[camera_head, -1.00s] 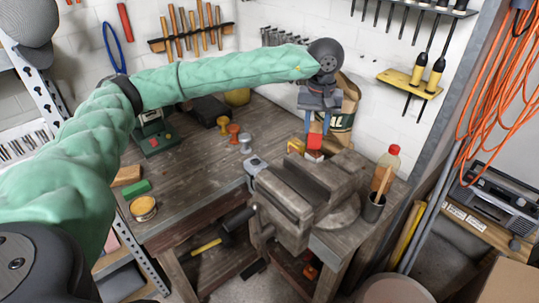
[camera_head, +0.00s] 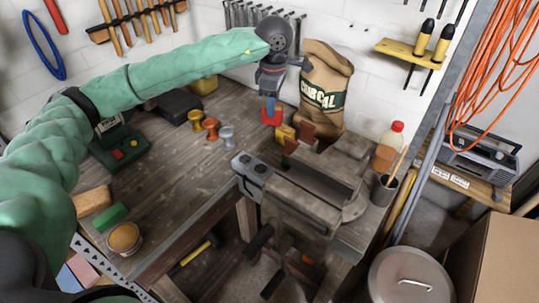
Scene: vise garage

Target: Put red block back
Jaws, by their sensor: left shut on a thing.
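The red block (camera_head: 271,118) is at the tips of my left gripper (camera_head: 270,105), whose blue fingertip shows above it. The gripper points down and is shut on the block. The block is behind the left rear of the grey vise (camera_head: 305,197), just left of a yellow block (camera_head: 284,134). I cannot tell whether its underside touches the bench (camera_head: 190,180). My right gripper is not in view.
A charcoal bag (camera_head: 325,85) stands behind the vise, with a bottle (camera_head: 388,146) and a cup (camera_head: 383,189) to the right. Small knobs (camera_head: 211,128) stand left of the gripper. A green block (camera_head: 110,217) and an open tin (camera_head: 124,238) lie at the front left.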

